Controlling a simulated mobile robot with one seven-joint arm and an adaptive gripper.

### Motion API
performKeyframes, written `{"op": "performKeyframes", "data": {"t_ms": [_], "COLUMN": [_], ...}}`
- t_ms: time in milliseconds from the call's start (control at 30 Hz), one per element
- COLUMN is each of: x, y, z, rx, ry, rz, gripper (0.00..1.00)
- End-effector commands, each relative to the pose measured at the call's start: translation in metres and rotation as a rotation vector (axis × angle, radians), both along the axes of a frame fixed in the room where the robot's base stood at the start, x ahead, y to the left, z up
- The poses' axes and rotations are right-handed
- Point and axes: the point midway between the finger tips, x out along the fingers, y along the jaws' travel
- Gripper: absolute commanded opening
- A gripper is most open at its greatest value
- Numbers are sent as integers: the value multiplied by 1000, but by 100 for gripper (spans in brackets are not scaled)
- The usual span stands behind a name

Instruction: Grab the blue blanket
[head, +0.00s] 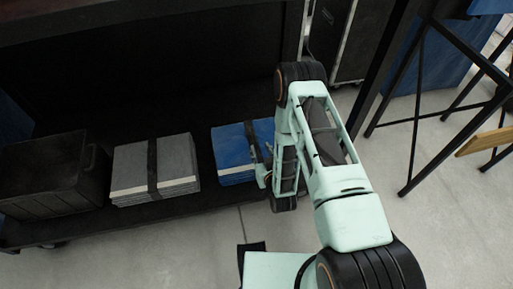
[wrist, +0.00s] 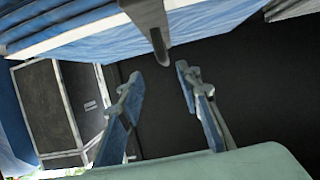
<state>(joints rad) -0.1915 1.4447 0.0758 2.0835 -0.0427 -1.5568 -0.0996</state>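The blue blanket (head: 232,150) is a folded stack with a pale front edge and a dark strap, lying on the black shelf right of the grey blankets. My gripper (head: 262,172) is at its right front side in the head view, partly covering it. In the wrist view the blue blanket (wrist: 90,32) fills the top, with its dark strap (wrist: 150,18) hanging down in the middle. My gripper (wrist: 160,75) shows two fingers spread apart with nothing between them. The fingertips sit just below the blanket's edge in this view. Contact with the blanket cannot be told.
A stack of strapped grey blankets (head: 182,163) and a black crate (head: 45,178) stand to the left on the same shelf (head: 150,211). A dark wheeled case (head: 362,40) is behind my arm. Black metal stand legs (head: 413,130) are at the right. The grey floor in front is mostly clear.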

Motion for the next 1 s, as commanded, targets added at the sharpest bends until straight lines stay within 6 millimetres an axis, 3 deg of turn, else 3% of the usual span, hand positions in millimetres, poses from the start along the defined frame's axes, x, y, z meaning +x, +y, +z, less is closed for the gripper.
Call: {"op": "performKeyframes", "data": {"t_ms": [200,433,700,1000], "x": [32,48,81,84], "y": [10,17,30,31], "z": [-13,-21,-33,-33], "rx": [2,3,1,1], "ry": [-5,-4,-5,-2], "rz": [1,1,0,1], "gripper": [32,32,32,32]}}
